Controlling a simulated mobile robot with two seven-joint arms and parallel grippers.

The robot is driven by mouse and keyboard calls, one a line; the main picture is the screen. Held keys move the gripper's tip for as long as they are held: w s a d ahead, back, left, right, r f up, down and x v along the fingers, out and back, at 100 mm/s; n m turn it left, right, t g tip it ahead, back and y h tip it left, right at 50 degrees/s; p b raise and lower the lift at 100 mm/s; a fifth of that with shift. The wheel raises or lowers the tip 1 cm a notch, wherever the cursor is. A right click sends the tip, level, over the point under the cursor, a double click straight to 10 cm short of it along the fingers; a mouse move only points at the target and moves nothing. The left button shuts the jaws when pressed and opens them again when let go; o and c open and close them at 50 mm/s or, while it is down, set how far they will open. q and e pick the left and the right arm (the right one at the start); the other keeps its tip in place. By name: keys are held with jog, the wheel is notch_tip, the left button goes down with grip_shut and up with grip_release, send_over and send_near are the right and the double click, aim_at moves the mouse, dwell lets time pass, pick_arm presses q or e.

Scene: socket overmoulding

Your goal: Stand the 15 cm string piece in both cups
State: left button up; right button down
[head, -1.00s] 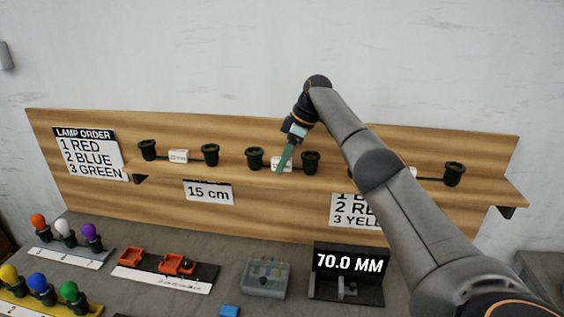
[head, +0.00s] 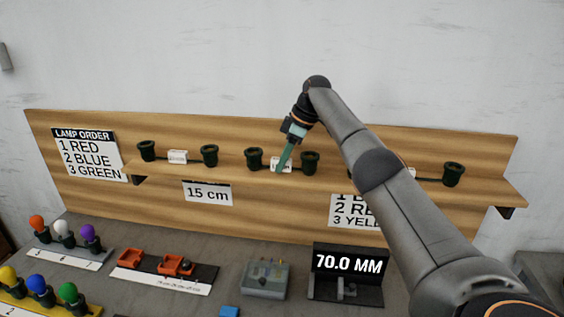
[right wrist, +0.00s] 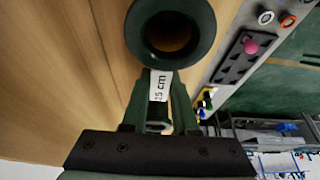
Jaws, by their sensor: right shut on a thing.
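The string piece shows as a pair of dark green sockets, left (head: 254,159) and right (head: 310,162), with a white tag (head: 276,163) between them, at the shelf's middle. My right gripper (head: 283,165) reaches down between the sockets and is shut on the piece at its tag. In the right wrist view the tag reads 15 cm (right wrist: 159,86) between the fingers (right wrist: 158,100), and one round socket (right wrist: 171,38) opens toward the camera. I cannot tell the cups apart from the sockets, nor whether the piece is seated or lifted. My left gripper is out of view.
The wooden shelf (head: 180,172) carries another socket pair (head: 209,155) at left and one at right (head: 453,174), partly behind my arm. A 15 cm sign (head: 208,193) hangs below. Bulbs (head: 63,227), orange parts (head: 130,258), a grey box (head: 265,280) and a 70.0 MM gauge (head: 348,262) stand on the bench.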

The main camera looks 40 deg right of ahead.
aim_at(278, 160)
jog(key=shift+r, duration=1.55)
jog(key=shift+s+a+b, duration=0.1)
jog(key=shift+a+b, duration=0.1)
jog(key=shift+b, duration=0.2)
jog(key=s+a+r+b, duration=0.2)
jog(key=s+a+r, duration=0.7)
jog(key=a+r, duration=0.1)
jog(key=shift+f, duration=0.15)
